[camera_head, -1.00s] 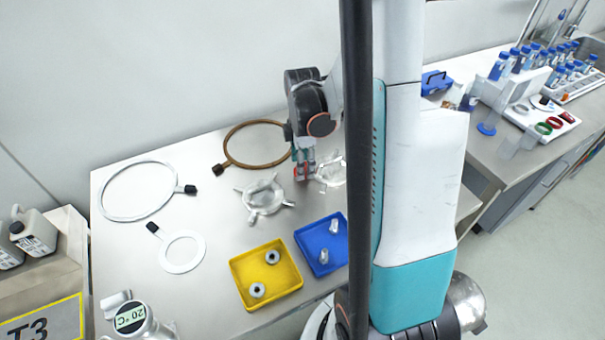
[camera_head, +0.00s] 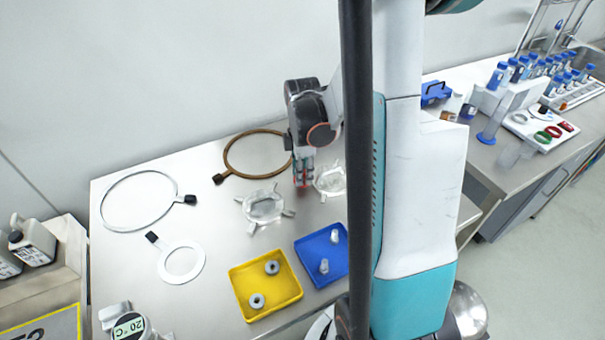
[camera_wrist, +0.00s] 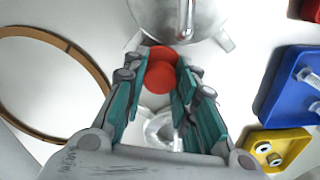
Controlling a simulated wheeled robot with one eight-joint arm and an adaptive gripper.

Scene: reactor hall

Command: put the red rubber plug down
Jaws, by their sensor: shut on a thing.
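The red rubber plug (camera_wrist: 160,72) is between the fingertips of my gripper (camera_wrist: 155,88) in the wrist view, and the gripper is shut on it. In the head view my gripper (camera_head: 303,180) points down over the back part of the steel bench, between two clear glass pieces with side arms. Only a little red of the plug (camera_head: 302,184) shows there between the fingers. I cannot tell whether the plug's underside touches the bench top.
Glass pieces stand left (camera_head: 264,206) and right (camera_head: 331,180) of my gripper. A brown ring (camera_head: 228,150) lies behind left. A yellow tray (camera_head: 290,292) with washers and a blue tray (camera_head: 312,245) with metal parts sit in front. Bare bench (camera_head: 215,225) lies left of the glass.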

